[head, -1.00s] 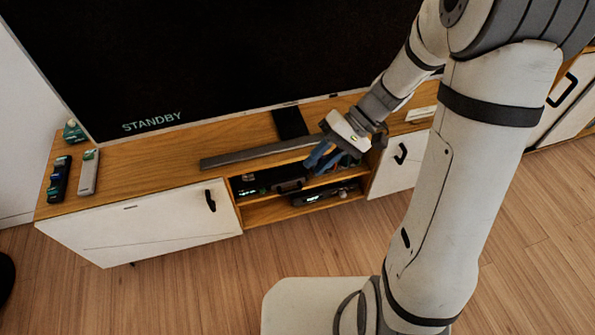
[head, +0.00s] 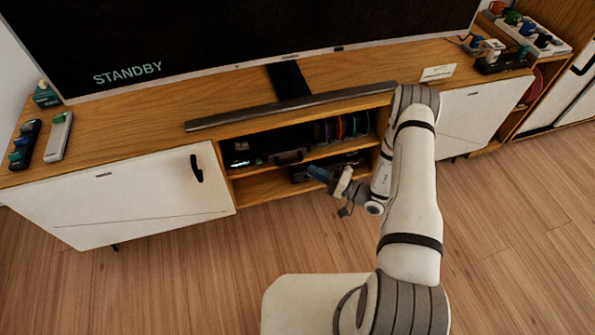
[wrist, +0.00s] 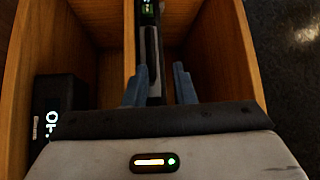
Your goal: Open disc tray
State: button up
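A black disc player (head: 240,146) with small lit marks sits on the upper shelf of the open bay under the TV. Its dark front piece (head: 289,157), seemingly the disc tray, shows at its right. How far the tray projects is unclear. My gripper (head: 318,172) is in front of the bay, its blue fingers pointing in. In the wrist view my gripper (wrist: 160,85) is open, with the narrow grey-edged tray front (wrist: 151,50) between its fingers, closer to the left finger. Contact cannot be told. A green display shows at the top edge.
A second black device (wrist: 60,115) with a lit display sits in the lower compartment, beyond the wooden shelf board (wrist: 114,60). Upright coloured cases (head: 340,127) stand right of the player. A soundbar (head: 290,107) lies on the cabinet top. White doors flank the bay; floor in front is clear.

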jog(key=f+b+x, duration=0.1)
jog(key=x, duration=0.6)
jog(key=shift+w+f+t+b, duration=0.25)
jog(key=shift+t+b, duration=0.05)
jog(key=shift+b, duration=0.1)
jog(key=shift+a, duration=0.15)
grip_shut()
